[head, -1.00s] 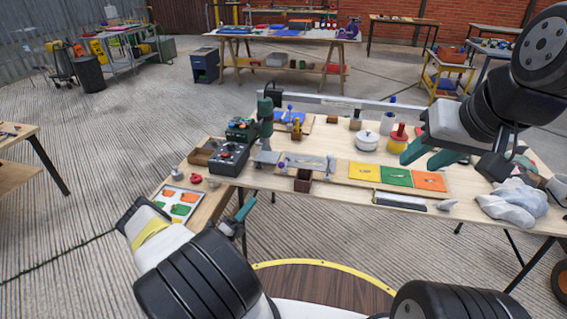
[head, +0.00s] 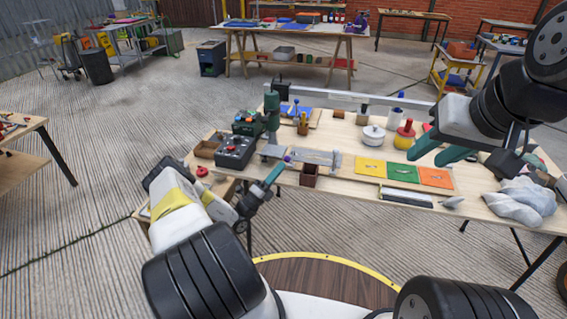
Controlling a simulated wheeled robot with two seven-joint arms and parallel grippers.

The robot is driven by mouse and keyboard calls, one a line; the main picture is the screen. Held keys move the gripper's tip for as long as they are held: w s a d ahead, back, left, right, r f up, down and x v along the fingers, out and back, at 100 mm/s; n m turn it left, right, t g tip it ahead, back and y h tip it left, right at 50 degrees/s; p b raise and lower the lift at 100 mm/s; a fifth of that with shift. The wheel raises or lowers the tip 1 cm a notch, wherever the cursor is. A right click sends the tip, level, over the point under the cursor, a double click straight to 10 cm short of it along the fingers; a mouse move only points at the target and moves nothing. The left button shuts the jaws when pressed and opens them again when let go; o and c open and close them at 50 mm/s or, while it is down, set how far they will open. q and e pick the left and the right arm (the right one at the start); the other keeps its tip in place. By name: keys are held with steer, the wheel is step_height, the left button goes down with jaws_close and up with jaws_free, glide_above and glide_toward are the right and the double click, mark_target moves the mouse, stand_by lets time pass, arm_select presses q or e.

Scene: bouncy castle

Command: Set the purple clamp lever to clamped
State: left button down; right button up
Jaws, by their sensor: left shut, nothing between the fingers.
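The purple clamp lever shows only as a small purple knob (head: 287,158) at the left end of a grey clamping fixture (head: 315,158) near the table's front edge. My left gripper (head: 281,168) is shut and empty, its teal fingertips at or just in front of the knob. I cannot tell whether they touch it. The gripper hides the lower part of the lever, so its angle is unclear. My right gripper (head: 436,152) is open and empty above the right part of the table, well away from the lever.
A control box (head: 235,150) with knobs and a green drill-like stand (head: 271,112) are left of and behind the fixture. A brown box (head: 309,176) is at the front edge. Yellow, green and orange squares (head: 403,172) lie to the right, with grey cloth (head: 521,201) beyond.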

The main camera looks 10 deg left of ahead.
arm_select(q)
steer(key=shift+w+r, duration=0.1)
steer(key=shift+r, duration=0.05)
stand_by(0.3)
steer(key=shift+w+r+n+g+y, duration=0.2)
steer(key=shift+w+r+n+y, duration=0.1)
steer(key=shift+r+n+y, duration=0.25)
steer(key=shift+w+r+n+g+y, duration=0.25)
steer(key=shift+r+n+y, duration=0.2)
steer(key=shift+n+y, duration=0.15)
steer(key=shift+w+d+r+n+g+y, duration=0.1)
steer(key=shift+w+r+n+g+y, duration=0.45)
steer(key=shift+w, duration=0.2)
steer(key=shift+w+r+n+g+y, duration=0.4)
steer(key=shift+w+r+g+y, duration=0.15)
steer(key=shift+w, duration=0.15)
steer(key=shift+w+d+r+n+g+y, duration=0.1)
steer(key=shift+w+r+n+g+y, duration=0.4)
steer(key=shift+w, duration=0.25)
steer(key=shift+w+a+r, duration=0.1)
steer(key=shift+w, duration=0.05)
steer(key=v, duration=1.4)
steer(key=shift+r, duration=0.45)
